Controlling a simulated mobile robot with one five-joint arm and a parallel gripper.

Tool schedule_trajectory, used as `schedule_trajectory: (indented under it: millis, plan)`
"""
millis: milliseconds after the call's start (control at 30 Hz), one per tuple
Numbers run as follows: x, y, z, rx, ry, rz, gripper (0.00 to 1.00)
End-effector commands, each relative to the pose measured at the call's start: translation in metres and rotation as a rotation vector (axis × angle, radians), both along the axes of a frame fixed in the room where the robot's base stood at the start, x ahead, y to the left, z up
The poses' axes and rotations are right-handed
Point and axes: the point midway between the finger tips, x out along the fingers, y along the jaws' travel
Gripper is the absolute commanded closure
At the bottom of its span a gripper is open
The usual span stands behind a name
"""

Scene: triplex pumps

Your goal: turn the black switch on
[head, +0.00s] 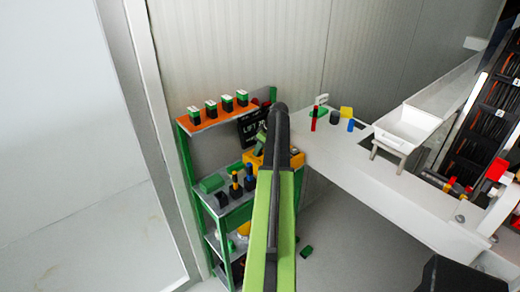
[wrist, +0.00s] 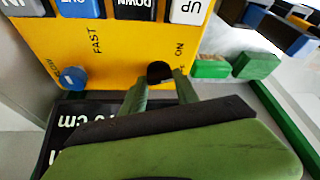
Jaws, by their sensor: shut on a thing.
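The black switch (wrist: 159,70) is a small round dark knob on a yellow control panel (wrist: 120,68) in the wrist view. It sits close to the "ON" lettering; other lettering beside it is partly covered by a finger. My gripper (wrist: 160,84) has its two green fingers on either side of the knob, with their tips shut on it. The knob's pointer direction cannot be made out. In the head view the yellow control box (head: 290,158) is on the green shelf, and my arm covers part of it, hiding the switch.
A blue knob (wrist: 74,78) stands by the "SLOW" and "FAST" labels, and labelled push buttons (wrist: 188,10) line the panel. Green blocks (wrist: 255,65) lie beside it. The shelf (head: 187,160) holds several switches. A white table (head: 375,185) stands to the right.

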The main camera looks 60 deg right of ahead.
Motion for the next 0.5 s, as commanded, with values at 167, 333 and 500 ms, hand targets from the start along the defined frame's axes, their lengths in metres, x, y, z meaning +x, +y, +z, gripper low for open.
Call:
schedule_trajectory:
  millis: [167,333,500]
  plan:
    - [0.0006,-0.004,0.0,0.0,0.0,0.167,1.0]
    - [0.0013,-0.0046,0.0001,0.0,0.0,0.326,1.0]
    - [0.0016,-0.005,0.0,0.0,0.0,0.47,1.0]
